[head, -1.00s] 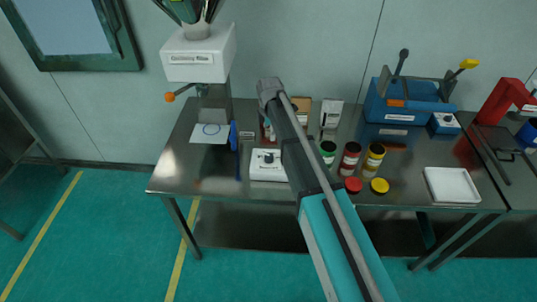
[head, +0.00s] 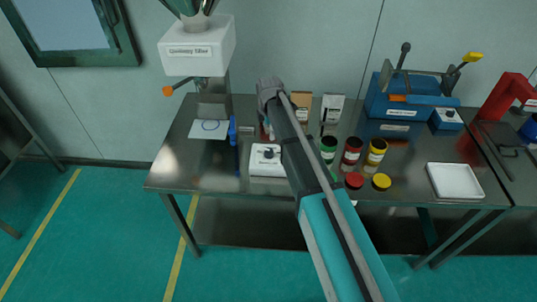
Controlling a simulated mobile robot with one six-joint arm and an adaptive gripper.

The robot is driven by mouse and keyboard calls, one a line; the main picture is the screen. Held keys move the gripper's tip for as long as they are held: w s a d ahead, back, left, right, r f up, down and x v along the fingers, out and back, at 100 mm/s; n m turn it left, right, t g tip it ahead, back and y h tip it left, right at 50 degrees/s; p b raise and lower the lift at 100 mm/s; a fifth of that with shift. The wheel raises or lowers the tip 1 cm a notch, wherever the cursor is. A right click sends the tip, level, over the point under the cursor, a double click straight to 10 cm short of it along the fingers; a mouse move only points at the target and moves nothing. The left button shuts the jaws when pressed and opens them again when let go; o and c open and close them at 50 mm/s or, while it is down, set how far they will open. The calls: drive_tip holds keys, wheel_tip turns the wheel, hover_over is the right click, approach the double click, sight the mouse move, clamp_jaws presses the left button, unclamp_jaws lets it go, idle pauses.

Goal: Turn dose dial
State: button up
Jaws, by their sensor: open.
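A white box with a black dial (head: 268,153) on it stands on the steel table, left of my arm. Its label is too small to read. A second dark dial (head: 449,114) sits on a small blue box beside the blue machine at the right. I cannot tell from a label which is the dose dial. My arm reaches up from the bottom over the table, and its grey end shows above and behind the white box. My gripper's fingers are not visible.
The steel table (head: 205,175) also bears a white dispenser (head: 197,50), a blue upright object (head: 233,130), red (head: 351,152) and yellow (head: 375,153) lidded jars, and a white tray (head: 454,181). My arm hides part of the table's middle.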

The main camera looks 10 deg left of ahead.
sight(269, 151)
drive_tip(key=shift+f+b, duration=5.3)
drive_tip(key=shift+f, duration=0.3)
drive_tip(key=c, duration=1.2)
